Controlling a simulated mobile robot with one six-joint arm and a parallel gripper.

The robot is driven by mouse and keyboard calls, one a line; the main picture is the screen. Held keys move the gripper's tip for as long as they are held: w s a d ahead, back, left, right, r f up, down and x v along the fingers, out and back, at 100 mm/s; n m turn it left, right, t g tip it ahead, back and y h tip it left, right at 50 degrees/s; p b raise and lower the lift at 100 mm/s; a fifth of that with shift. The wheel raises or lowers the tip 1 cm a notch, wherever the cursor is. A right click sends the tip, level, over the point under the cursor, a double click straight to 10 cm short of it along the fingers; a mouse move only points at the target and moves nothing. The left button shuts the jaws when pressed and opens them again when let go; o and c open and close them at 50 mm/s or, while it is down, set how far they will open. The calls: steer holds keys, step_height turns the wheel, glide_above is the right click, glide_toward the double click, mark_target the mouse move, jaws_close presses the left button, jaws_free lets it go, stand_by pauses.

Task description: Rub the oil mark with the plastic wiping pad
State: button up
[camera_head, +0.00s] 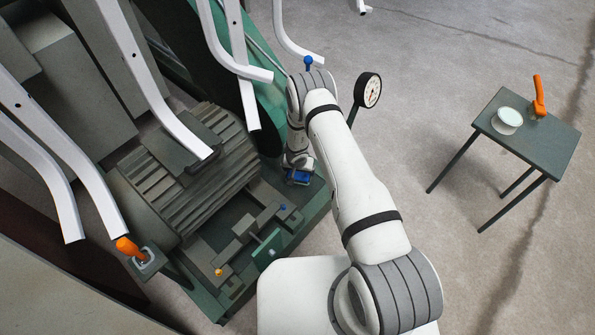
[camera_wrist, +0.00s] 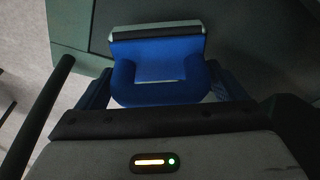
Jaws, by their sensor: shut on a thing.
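The blue plastic wiping pad (camera_wrist: 158,52) fills the upper middle of the wrist view, with a pale strip and a dark layer along its far edge. My gripper (camera_wrist: 163,92) is shut on the pad's blue handle. In the head view, my gripper (camera_head: 299,168) points down at the right side of the green machine base, with a bit of the blue pad (camera_head: 299,178) showing below it. The pad is over or on a green surface (camera_wrist: 70,25); I cannot tell whether it touches. I cannot make out the oil mark; the pad or arm may hide it.
A ribbed motor (camera_head: 190,165) and small fittings sit on the machine base (camera_head: 225,300). Pale bent chair frames (camera_head: 150,85) hang above. A dial gauge (camera_head: 369,90) stands beside my arm. A small table (camera_head: 545,140) at right holds a round white container (camera_head: 507,118) and an orange-handled tool (camera_head: 539,95).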

steer(key=shift+r, duration=0.65)
steer(key=shift+r+p, duration=1.45)
